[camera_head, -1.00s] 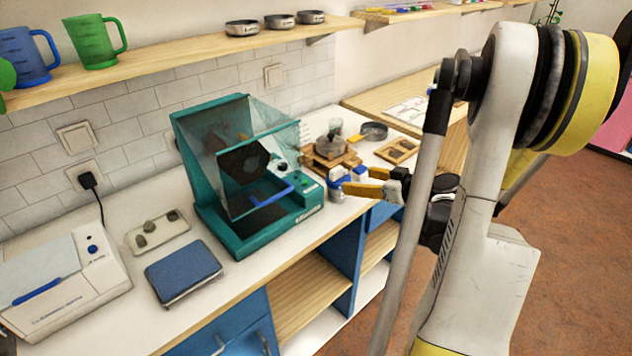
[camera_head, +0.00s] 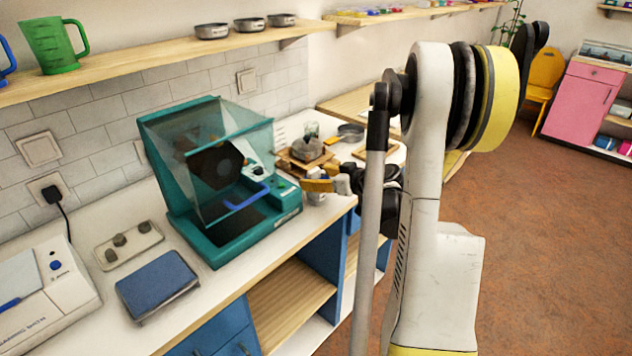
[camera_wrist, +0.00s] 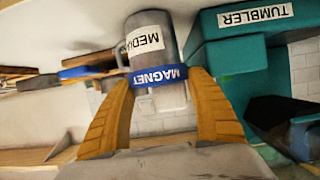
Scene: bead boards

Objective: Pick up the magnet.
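The magnet (camera_wrist: 158,76) is a blue bar with white lettering, seen upside down in the wrist view. It lies between the tips of my gripper (camera_wrist: 161,80) and in front of a grey mug (camera_wrist: 150,38) labelled MEDIA. My gripper's two yellow fingers stand apart, one on either side of the magnet; whether they touch it is unclear. In the head view, my gripper (camera_head: 318,185) is at the counter's front edge, right of the teal tumbler (camera_head: 252,236). The magnet is mostly hidden behind the fingers there.
The teal tumbler also shows close on the right in the wrist view (camera_wrist: 225,60). A wooden stand (camera_head: 300,164) and a metal pan (camera_head: 350,132) are behind my gripper. A blue-topped scale (camera_head: 157,284) stands at left. Open floor (camera_head: 545,240) lies to the right.

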